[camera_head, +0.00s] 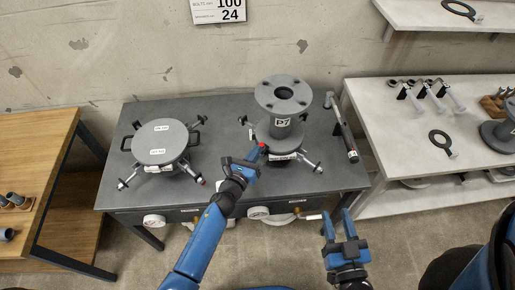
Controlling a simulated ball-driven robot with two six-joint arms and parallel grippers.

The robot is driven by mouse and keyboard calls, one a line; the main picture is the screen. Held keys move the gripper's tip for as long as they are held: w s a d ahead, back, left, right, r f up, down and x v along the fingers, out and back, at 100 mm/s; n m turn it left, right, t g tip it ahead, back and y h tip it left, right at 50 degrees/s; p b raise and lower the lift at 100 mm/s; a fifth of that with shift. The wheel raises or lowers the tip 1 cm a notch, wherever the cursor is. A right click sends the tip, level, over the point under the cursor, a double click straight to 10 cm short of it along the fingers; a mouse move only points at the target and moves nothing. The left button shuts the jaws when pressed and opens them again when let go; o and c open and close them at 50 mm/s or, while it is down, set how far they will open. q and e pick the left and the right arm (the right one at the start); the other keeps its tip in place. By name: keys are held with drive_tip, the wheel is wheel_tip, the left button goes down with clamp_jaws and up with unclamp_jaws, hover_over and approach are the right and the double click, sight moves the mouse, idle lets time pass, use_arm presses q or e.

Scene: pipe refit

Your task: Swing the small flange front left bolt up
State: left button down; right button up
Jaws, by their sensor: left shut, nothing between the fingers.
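The small flange (283,137) sits at the right of the dark workbench, under a grey flanged pipe piece (281,101) with a white label. Its front right bolt (311,164) lies splayed outward. The front left bolt is mostly hidden by my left gripper (257,151); a red tip (262,145) shows at the fingertips, and I cannot tell whether they touch it or how the bolt is tilted. My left gripper is shut with nothing between its fingers. My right gripper (337,215) is open and empty, in front of the bench's right front edge.
A round lidded flange (160,143) with handles and splayed bolts stands on the workbench (225,190) at left. A long tool (342,125) lies at the bench's right end. Gauges (154,221) hang below the front edge. A wooden shelf stands left, a light shelf with parts right.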

use_arm(q)
drive_tip(key=v, duration=0.9)
drive_tip(key=shift+a, duration=0.15)
